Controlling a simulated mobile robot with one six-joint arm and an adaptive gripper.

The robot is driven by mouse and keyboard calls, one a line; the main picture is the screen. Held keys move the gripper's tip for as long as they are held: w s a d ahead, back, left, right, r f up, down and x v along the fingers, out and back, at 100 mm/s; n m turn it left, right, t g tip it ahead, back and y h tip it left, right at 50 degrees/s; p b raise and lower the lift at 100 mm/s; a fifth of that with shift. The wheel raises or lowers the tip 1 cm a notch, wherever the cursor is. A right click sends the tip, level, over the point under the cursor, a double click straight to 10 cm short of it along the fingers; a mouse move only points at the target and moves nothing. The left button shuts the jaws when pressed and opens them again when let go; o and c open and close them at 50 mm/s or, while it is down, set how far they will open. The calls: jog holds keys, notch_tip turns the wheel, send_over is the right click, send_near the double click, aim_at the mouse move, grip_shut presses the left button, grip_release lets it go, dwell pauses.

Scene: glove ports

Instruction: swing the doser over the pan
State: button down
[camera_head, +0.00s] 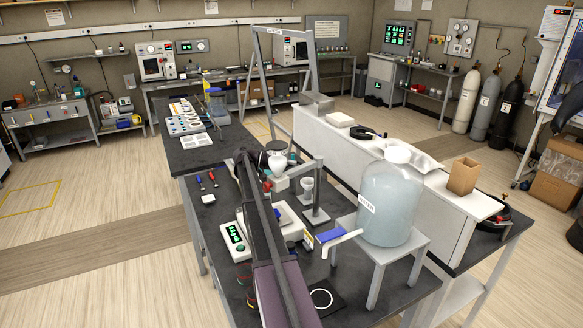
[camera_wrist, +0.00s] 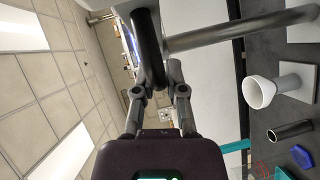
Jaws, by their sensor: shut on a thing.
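My gripper (camera_wrist: 158,80) is shut on a dark upright handle (camera_wrist: 148,45). A grey bar (camera_wrist: 240,31) runs right from this handle in the wrist view. In the head view, my dark arm reaches up from the bottom to the doser (camera_head: 278,163), a white bulb with a dark top on a grey swing arm (camera_head: 302,171) and post (camera_head: 318,195). My fingertips are hard to make out there. A white balance with a green display (camera_head: 236,236) stands below; its pan area (camera_head: 286,214) is partly hidden by my arm. The doser appears beside and behind it, not clearly above it.
A white cup (camera_head: 306,187) stands by the post and shows in the wrist view (camera_wrist: 258,92). A large water carboy (camera_head: 388,205) on a white stand (camera_head: 402,246) is close at right. A blue-and-white lever (camera_head: 334,237) juts near my arm. Pens (camera_head: 212,178) lie at left.

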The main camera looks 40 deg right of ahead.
aim_at(303, 171)
jog(key=c, duration=0.7)
grip_release()
jog(key=shift+s, duration=0.1)
jog(key=shift+s+a+n+t+h, duration=0.3)
jog(key=shift+s+n+t+h, duration=0.45)
jog(key=shift+s+n+t, duration=0.3)
jog(key=shift+s+a+n+t+h, duration=0.25)
jog(key=shift+s+n+t+h, duration=0.65)
jog(key=shift+t, duration=0.4)
jog(key=shift+s+a+n+t+h, duration=0.3)
jog(key=shift+s+n+t+h, duration=0.45)
jog(key=shift+n+t, duration=0.35)
jog(key=p+v, duration=0.2)
jog(key=v, duration=1.2)
jog(key=shift+s+a+f+n+t+y, duration=0.4)
jog(key=shift+s+a+f+t+y, duration=0.55)
jog(key=shift+a+f, duration=1.35)
jog(key=shift+s+a+f+n+t+y, duration=0.35)
jog(key=shift+a+f+y, duration=0.95)
jog(key=shift+a, duration=1.95)
jog(key=shift+s+a+f+n+t+y, duration=0.45)
jog(key=shift+s+a+f+y, duration=0.6)
jog(key=shift+a+f, duration=1.25)
jog(key=shift+w+a+r, duration=0.1)
jog(key=shift+a+r, duration=0.4)
jog(key=shift+r, duration=0.05)
